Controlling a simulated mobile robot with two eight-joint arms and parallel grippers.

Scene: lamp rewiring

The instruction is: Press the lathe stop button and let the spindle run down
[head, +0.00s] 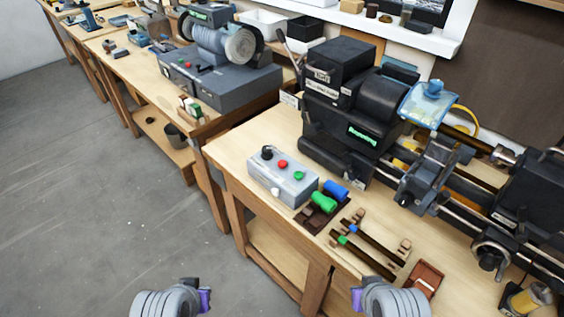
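The lathe (350,110) is a dark machine with its headstock towards the back left of the right-hand bench and its bed running right. A clear blue guard (428,105) sits by the headstock; I cannot tell whether the spindle turns. A grey control box (262,177) stands on the bench in front of the headstock. It carries a red button (282,164), a green button (299,175), a black knob (267,152) and a white knob (276,191). My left gripper (204,299) and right gripper (357,299) show only partly at the bottom edge, apart from the box; their fingers are unclear.
A holder with green (323,202) and blue (336,190) pieces stands right of the box. Dark bars (364,258) and a reddish-brown tray (425,279) lie nearer the front. A grinder (219,45) stands on the left bench. The grey floor (90,190) is clear.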

